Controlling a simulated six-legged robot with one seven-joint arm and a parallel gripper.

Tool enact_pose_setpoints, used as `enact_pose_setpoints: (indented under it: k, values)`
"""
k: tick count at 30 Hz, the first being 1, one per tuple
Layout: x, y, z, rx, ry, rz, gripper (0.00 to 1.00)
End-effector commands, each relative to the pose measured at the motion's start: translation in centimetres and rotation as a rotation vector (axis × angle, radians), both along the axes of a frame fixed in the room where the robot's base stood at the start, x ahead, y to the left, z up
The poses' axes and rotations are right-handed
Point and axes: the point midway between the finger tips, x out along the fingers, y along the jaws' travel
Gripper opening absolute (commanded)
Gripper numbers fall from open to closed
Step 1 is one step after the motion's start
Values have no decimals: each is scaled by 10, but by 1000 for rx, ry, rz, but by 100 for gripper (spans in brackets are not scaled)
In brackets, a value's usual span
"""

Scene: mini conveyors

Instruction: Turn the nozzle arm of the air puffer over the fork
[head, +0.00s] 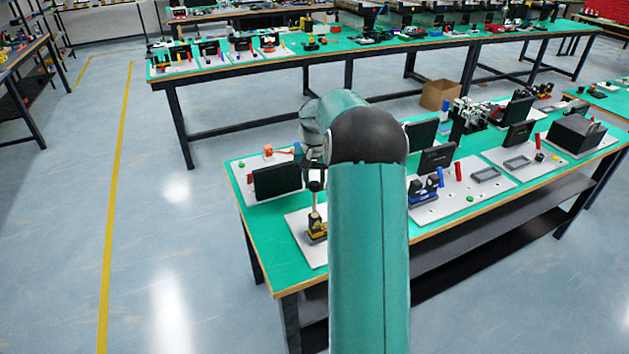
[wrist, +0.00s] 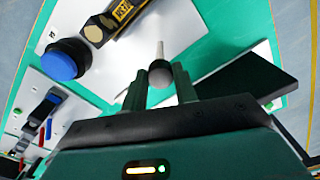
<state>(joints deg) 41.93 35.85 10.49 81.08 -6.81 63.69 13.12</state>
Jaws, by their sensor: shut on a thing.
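My gripper (wrist: 161,76) has its two dark fingers on either side of a grey rounded knob, with a pale tapered rod (wrist: 160,49) extending beyond it; I take this to be the puffer's nozzle arm. The fingers are shut on it. A black and yellow body (wrist: 121,14) lies beyond, and a black cylinder with a blue top (wrist: 60,66) stands to its left. In the head view the yellow and black unit (head: 317,231) stands on a white plate below my gripper (head: 314,178). I cannot make out the fork.
A dark upright panel (head: 277,182) stands on the plate behind left; it also shows right of the fingers in the wrist view (wrist: 245,85). More plates with small devices (head: 465,190) fill the green table to the right. Open floor (head: 180,250) lies left.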

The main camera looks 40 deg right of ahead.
Motion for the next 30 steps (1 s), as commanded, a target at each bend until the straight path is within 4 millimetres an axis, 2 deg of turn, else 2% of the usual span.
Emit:
enact_pose_setpoints:
  k: [8, 14, 30]
  values:
    - [0, 0, 1, -1, 0, -50, 0]
    - [0, 1, 1, -1, 0, -159, 0]
    - [1, 1, 1, -2, -1, -648, 0]
